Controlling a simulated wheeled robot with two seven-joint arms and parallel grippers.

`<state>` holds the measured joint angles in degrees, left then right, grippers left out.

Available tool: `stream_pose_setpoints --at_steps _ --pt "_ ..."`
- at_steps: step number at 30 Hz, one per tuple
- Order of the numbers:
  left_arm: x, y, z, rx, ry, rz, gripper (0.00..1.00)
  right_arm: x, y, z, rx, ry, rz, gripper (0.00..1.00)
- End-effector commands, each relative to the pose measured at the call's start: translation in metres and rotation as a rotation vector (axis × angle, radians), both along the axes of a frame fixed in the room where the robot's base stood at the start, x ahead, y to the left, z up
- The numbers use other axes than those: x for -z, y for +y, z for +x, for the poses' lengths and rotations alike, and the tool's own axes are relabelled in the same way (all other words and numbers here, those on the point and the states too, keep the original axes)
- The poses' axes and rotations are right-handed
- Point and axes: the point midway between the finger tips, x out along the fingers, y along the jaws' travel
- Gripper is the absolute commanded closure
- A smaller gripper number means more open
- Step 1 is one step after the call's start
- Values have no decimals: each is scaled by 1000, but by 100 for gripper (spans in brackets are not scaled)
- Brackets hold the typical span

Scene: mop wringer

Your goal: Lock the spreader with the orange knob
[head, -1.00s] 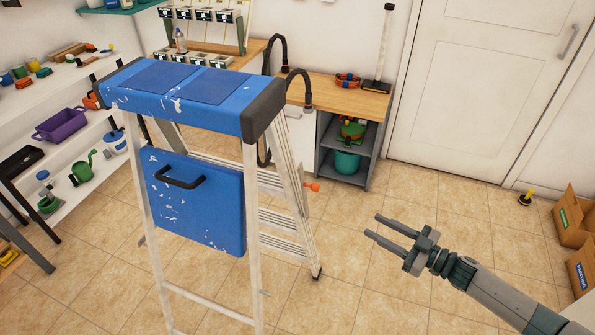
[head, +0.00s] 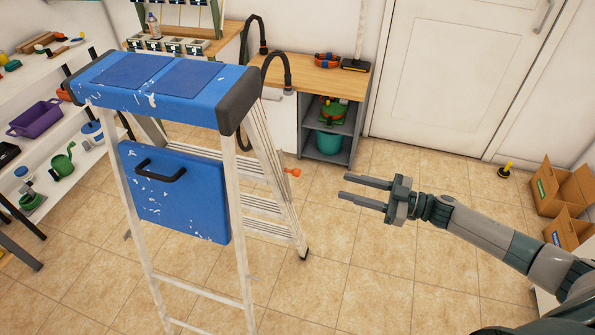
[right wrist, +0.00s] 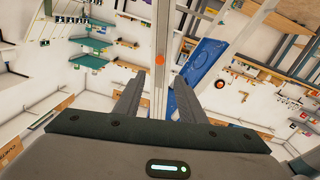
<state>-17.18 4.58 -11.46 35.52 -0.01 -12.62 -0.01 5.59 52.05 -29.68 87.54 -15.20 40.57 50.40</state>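A stepladder (head: 228,137) with a blue top and pale metal rails stands left of centre in the head view. The small orange knob (head: 292,172) sticks out to the right from its side. In the right wrist view the orange knob (right wrist: 160,59) shows near the centre, on a pale rail beyond the fingertips. My right gripper (head: 342,189) is open and empty, its fingers pointing left toward the knob but apart from it. In the right wrist view the open fingers (right wrist: 158,85) lie on either side of the rail's line. The spreader itself is not clearly visible. My left gripper is out of view.
A wooden-topped bench (head: 325,83) with grey shelves stands behind the ladder. White shelves (head: 85,165) are at the left, and cardboard boxes (head: 560,190) at the right. The tiled floor (head: 385,270) right of the ladder is clear.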

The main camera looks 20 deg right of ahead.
Motion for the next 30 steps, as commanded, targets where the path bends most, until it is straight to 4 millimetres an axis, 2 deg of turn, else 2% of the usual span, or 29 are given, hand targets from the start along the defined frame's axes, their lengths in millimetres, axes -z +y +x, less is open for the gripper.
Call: stream_pose_setpoints --at_steps 21,30 --pt "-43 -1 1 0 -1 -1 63 -3 99 75 1 -1 2 63" --pt "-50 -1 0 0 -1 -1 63 -1 122 92 1 -1 0 63"
